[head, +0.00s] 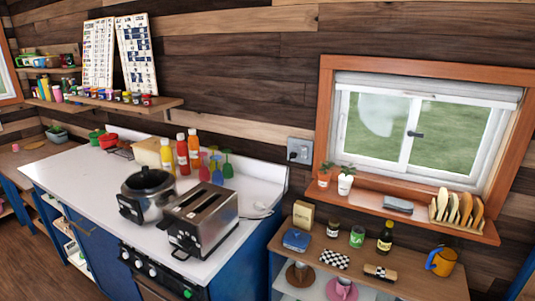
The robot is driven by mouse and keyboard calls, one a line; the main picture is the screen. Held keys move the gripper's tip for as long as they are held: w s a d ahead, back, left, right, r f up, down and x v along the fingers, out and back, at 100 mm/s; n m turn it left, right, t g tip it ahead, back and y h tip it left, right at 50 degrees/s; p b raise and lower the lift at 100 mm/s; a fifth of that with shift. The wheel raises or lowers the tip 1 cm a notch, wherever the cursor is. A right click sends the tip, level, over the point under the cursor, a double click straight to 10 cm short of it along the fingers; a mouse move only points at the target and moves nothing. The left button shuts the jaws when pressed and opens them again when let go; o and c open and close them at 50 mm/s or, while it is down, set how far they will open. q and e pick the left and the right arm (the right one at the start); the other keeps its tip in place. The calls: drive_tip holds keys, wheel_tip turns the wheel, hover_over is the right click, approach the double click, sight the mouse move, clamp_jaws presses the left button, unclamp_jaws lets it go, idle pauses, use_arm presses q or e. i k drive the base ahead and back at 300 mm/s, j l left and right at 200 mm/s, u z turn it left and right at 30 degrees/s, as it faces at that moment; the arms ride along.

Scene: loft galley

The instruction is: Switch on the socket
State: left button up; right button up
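The wall socket (300,151) is a light grey plate on the dark wood wall, just left of the window. A dark plug or inset shows at its lower left; its switch is too small to read. Neither of my grippers is in the head view.
A white counter (92,187) holds the toaster, a black-lidded cooker (148,193), sauce bottles (182,153) and coloured utensils (216,167). A window ledge (400,208) with plants juts out right of the socket. A low shelf (385,262) stands below the ledge.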

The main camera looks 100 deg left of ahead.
sight(303, 153)
drive_tip(key=u, duration=3.2)
